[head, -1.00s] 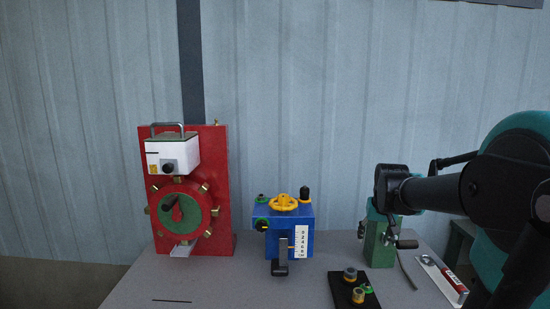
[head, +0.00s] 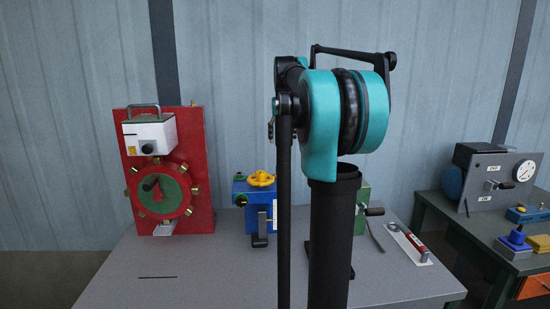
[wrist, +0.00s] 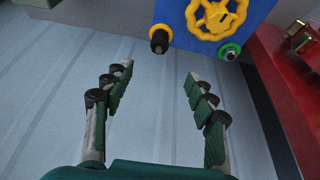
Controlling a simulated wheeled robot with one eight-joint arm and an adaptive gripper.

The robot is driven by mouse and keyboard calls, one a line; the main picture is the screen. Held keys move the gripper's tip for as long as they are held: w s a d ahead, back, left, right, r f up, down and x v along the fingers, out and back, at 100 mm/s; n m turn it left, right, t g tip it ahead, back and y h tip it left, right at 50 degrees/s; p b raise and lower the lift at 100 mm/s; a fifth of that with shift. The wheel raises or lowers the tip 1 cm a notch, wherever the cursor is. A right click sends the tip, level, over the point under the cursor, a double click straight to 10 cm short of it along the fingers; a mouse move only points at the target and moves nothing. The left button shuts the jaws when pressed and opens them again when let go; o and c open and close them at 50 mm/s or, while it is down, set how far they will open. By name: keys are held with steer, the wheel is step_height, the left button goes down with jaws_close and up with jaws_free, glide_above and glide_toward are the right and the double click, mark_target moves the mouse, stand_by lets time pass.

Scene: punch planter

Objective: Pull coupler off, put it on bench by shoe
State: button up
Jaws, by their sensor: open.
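The blue unit (head: 240,219) stands on the grey bench (head: 215,280), with a yellow handwheel (head: 261,179) on top and a black shoe-like foot (head: 260,239) at its front. In the wrist view, a dark cylindrical fitting (wrist: 159,40), which looks like the coupler, sticks out of the blue unit beside the handwheel. A green ring fitting (wrist: 230,51) is on the handwheel's other side. My gripper (wrist: 160,70) is open and empty, its fingers apart and short of the dark fitting. My arm hides the gripper and the unit's right side in the head view.
A red panel (head: 196,150) with a green dial stands left of the blue unit. A green block (head: 361,207) and a white tray with a red-handled tool (head: 414,242) are to the right. Another table (head: 480,228) stands farther right. The bench's front left is mostly clear.

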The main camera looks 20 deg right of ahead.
mark_target(281, 165)
steer(key=x, duration=1.5)
steer(key=shift+d+f, duration=0.15)
steer(key=shift+f, duration=0.1)
steer(key=shift+c, duration=0.2)
jaws_close()
